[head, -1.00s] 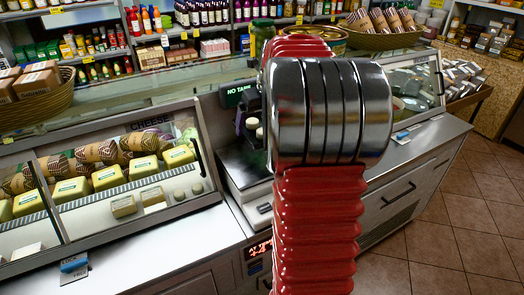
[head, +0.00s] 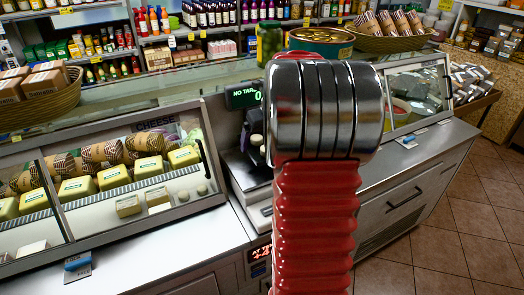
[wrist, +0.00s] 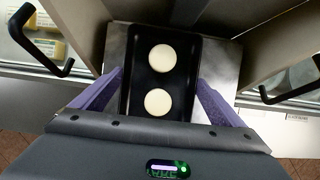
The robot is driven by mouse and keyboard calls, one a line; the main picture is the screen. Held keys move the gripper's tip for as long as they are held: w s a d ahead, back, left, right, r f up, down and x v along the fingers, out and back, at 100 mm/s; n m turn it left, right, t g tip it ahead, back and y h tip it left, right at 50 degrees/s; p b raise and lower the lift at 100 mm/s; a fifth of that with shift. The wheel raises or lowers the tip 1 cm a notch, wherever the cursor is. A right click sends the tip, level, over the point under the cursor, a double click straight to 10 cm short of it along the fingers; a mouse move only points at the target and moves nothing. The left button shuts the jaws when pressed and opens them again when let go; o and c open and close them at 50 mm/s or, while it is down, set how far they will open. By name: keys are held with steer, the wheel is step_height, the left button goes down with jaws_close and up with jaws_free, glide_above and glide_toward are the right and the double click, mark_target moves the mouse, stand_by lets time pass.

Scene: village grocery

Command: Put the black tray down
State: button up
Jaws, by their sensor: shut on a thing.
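The black tray (wrist: 186,80) shows in the wrist view with two round, pale pieces on it, an upper one (wrist: 163,58) and a lower one (wrist: 157,102). My gripper (wrist: 160,79) has its purple fingers against the tray's left and right sides and is shut on it. A bare metal surface (wrist: 225,62) lies beneath or just behind the tray; I cannot tell whether they touch. In the head view my red arm hides most of the tray and gripper.
A display reading "NO TARE" (head: 247,95) stands behind the tray area. The glass cheese case (head: 120,185) is at left, another glass case (head: 420,90) at right. A jar (head: 269,42) and a round tin (head: 321,41) stand on the glass top behind.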

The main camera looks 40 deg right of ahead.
steer(key=shift+f, duration=0.1)
steer(key=shift+f, duration=1.85)
steer(key=o, duration=0.9)
steer(key=shift+r, duration=0.15)
steer(key=v, duration=1.1)
steer(key=shift+s+r, duration=0.15)
steer(key=shift+r, duration=0.25)
